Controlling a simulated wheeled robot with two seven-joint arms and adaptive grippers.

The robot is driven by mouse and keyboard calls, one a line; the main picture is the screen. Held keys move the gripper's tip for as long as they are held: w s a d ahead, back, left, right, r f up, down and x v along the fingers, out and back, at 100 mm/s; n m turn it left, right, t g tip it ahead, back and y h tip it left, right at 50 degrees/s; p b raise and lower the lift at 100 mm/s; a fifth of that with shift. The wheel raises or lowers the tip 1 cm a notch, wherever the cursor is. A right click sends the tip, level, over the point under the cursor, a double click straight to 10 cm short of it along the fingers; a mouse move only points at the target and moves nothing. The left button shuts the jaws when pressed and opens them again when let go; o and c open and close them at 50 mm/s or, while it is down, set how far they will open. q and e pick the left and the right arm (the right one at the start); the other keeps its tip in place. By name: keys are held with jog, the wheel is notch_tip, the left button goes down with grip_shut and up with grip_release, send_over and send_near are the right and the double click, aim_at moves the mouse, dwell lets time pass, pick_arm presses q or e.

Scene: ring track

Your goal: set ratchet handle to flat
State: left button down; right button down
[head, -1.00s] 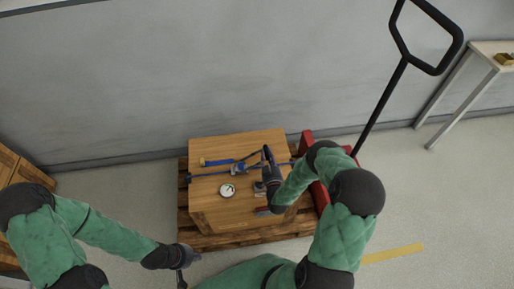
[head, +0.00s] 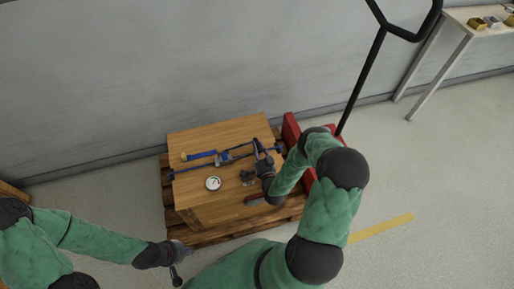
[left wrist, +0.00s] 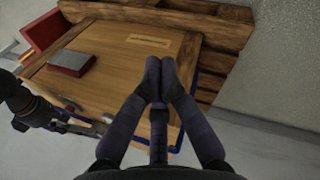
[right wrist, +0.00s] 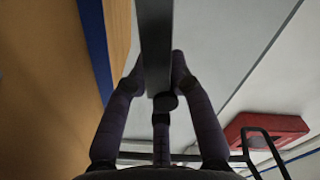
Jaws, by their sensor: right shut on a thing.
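The ratchet (head: 224,158) sits on a blue strap (head: 200,155) across the top of the wooden crate (head: 215,130). My right gripper (head: 258,146) is just right of the ratchet, over the crate top. In the right wrist view its fingers (right wrist: 157,75) are shut on a grey metal bar, the ratchet handle (right wrist: 154,30). The handle's exact angle is hard to tell. My left gripper (head: 178,258) is in front of the crate, away from the strap; in the left wrist view its fingertips (left wrist: 159,80) are together and empty.
A round gauge (head: 213,183), a small metal thing (head: 247,177) and a dark red block (head: 256,198) lie at the crate's front. The crate stands on a pallet (head: 172,205). A pallet jack's black handle (head: 362,85) rises at right. The wall (head: 150,60) is behind.

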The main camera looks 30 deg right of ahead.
jog(key=shift+d+r, duration=0.1)
jog(key=shift+d, duration=0.2)
